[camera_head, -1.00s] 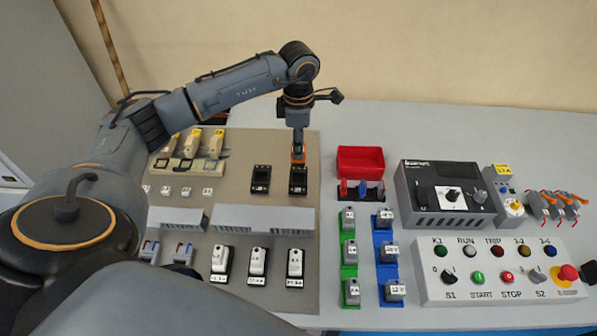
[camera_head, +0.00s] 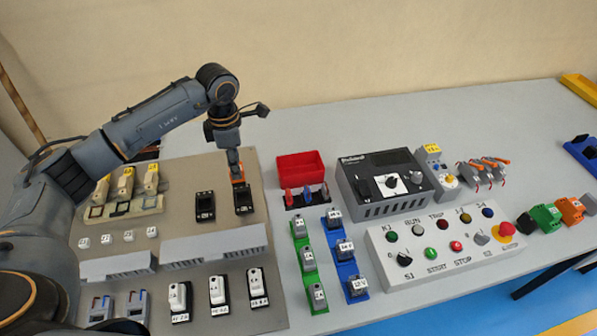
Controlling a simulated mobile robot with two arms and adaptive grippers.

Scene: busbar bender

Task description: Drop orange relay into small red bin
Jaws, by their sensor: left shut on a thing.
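My left gripper (camera_head: 234,163) points down over the right-hand black socket (camera_head: 243,202) on the beige panel. It is shut on the orange relay (camera_head: 238,175), of which only a small part shows below the fingers. I cannot tell whether the relay still touches the socket. The small red bin (camera_head: 300,168) stands on the table to the right of the gripper, just past the panel's edge. My right gripper is not in view.
A second black socket (camera_head: 205,206) is left of the gripper. Red and blue plugs (camera_head: 306,194) stand in front of the bin. A grey power unit (camera_head: 384,185) stands to its right, with a button box (camera_head: 446,245) in front. The table behind the bin is clear.

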